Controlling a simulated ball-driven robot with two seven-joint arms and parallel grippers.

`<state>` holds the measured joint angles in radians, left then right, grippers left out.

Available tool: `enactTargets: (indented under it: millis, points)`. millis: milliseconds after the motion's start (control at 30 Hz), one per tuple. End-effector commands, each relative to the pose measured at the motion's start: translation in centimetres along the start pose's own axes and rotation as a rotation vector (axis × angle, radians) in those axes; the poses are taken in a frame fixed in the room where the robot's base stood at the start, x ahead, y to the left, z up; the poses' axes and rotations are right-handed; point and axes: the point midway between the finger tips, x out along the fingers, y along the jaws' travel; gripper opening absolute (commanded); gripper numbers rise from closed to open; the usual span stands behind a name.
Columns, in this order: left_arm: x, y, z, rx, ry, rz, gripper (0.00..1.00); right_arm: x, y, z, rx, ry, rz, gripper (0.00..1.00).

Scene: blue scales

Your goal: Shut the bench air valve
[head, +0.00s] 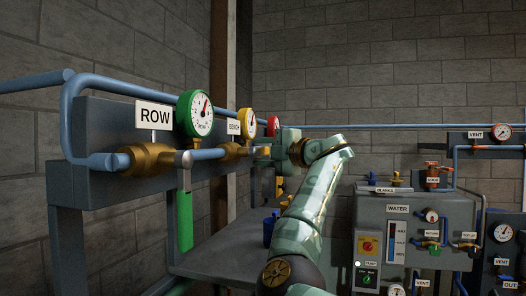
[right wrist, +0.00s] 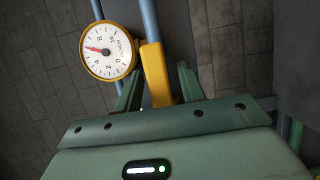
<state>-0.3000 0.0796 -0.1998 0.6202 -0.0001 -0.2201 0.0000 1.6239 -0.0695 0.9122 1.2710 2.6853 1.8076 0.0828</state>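The bench air valve, a brass body (head: 232,152), sits on the blue pipe under the BENCH sign (head: 236,127), behind the ROW valve. Its yellow lever (right wrist: 155,72) shows in the right wrist view, running roughly along the blue pipe. My right gripper (right wrist: 160,75) has its two fingers on either side of the lever, with a visible gap on the right; contact on the left is unclear. In the head view my right gripper (head: 268,146) is at the far end of the bench valve and hides most of the lever. My left gripper is out of view.
The yellow-rimmed gauge (right wrist: 109,50) has its needle off zero, pointing left. Nearer stands the ROW valve (head: 148,159) with its green lever (head: 185,220) hanging down and a green gauge (head: 195,113). A red gauge (head: 273,125) is beyond. A water panel (head: 398,235) stands at right.

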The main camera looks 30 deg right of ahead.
Motion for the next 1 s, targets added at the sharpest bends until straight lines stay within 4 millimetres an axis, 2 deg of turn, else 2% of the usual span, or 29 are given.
enactTargets:
  millis: [33, 100, 133, 567, 1000]
  points:
    - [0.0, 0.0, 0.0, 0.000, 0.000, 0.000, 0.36, 0.0, 0.0, 0.0, 0.000, 0.000, 0.000, 0.24]
    - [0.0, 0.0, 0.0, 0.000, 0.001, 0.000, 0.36, 0.0, 0.0, 0.0, 0.000, -0.001, 0.000, 0.05]
    - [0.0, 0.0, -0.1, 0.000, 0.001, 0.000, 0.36, 0.0, 0.0, 0.0, 0.000, -0.001, 0.000, 0.00]
    - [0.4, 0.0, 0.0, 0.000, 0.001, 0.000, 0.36, 0.0, -0.5, 0.0, 0.061, 0.001, -0.025, 0.00]
    - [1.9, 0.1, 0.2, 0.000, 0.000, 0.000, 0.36, -0.3, -3.2, -0.7, 0.389, 0.002, -0.161, 0.00]
